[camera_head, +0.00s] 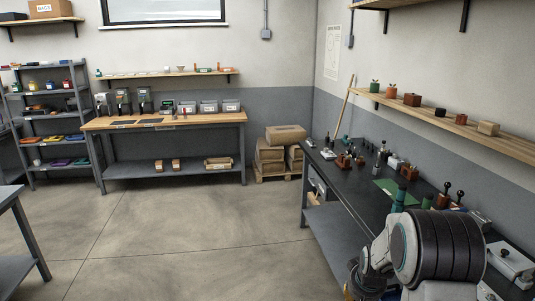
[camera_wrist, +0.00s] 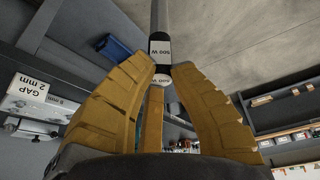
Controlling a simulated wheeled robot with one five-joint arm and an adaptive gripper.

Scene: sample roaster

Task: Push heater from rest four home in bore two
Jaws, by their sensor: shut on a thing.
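The heater (camera_wrist: 161,48) is a grey rod with a black sleeve and white labels reading "500 W". In the wrist view my gripper (camera_wrist: 167,72) has its yellow fingers closed around the sleeve. The bare rod runs away from the fingertips to the top edge of the picture, clear of anything I can see. In the head view my arm covers the lower right, and the gripper and heater cannot be made out there. I cannot identify bore two or rest four in either view.
A dark bench (camera_head: 345,178) along the right wall carries several small tools and fittings and a green mat (camera_head: 386,187). In the wrist view a pale block labelled "GAP 2 mm" (camera_wrist: 40,104) is at left. The floor (camera_head: 190,225) left of the bench is clear.

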